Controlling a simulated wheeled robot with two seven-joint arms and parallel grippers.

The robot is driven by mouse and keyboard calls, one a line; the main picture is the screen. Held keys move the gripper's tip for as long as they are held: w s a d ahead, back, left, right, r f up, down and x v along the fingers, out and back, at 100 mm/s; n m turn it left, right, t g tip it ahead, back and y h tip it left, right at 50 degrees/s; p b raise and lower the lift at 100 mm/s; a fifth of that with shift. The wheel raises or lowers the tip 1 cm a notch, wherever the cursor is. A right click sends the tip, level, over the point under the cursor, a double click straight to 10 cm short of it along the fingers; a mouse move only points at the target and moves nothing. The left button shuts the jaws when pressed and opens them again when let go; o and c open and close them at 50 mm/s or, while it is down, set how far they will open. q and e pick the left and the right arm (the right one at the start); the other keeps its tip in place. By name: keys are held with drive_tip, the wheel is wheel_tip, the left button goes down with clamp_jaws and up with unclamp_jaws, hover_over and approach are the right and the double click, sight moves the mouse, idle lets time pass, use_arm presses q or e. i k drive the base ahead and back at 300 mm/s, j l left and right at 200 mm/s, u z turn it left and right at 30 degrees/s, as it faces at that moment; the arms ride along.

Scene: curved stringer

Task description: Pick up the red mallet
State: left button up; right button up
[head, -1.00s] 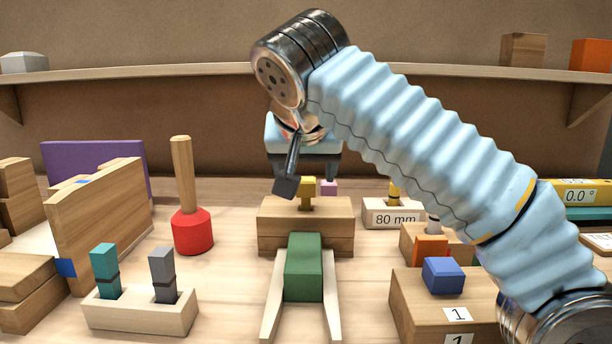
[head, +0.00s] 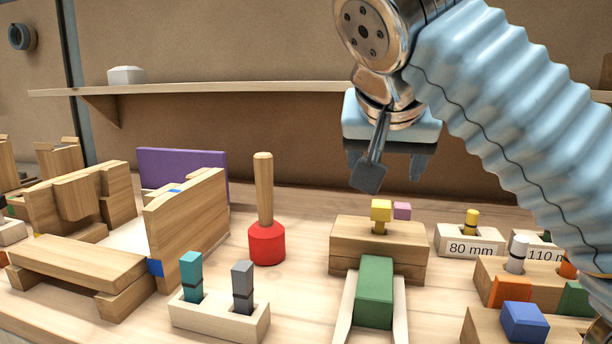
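The red mallet (head: 266,243) stands upright on the workbench with its red head down and its wooden handle pointing up. It stands left of the middle in the head view, and nothing touches it. My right gripper (head: 390,177) hangs in the air to the right of the mallet and higher up, above the wooden block with the yellow peg. Its dark fingers are apart and I see nothing between them. A dark flat part on my wrist partly covers the left finger. My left gripper is out of view.
A light holder (head: 220,322) with teal and grey pegs stands in front of the mallet. A wooden panel (head: 190,228) is to its left. The block with the yellow peg (head: 400,235) is to its right. A shelf (head: 250,88) runs behind.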

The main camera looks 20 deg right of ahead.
sight(266, 236)
drive_tip(key=k+j, duration=1.2)
drive_tip(key=k, duration=0.1)
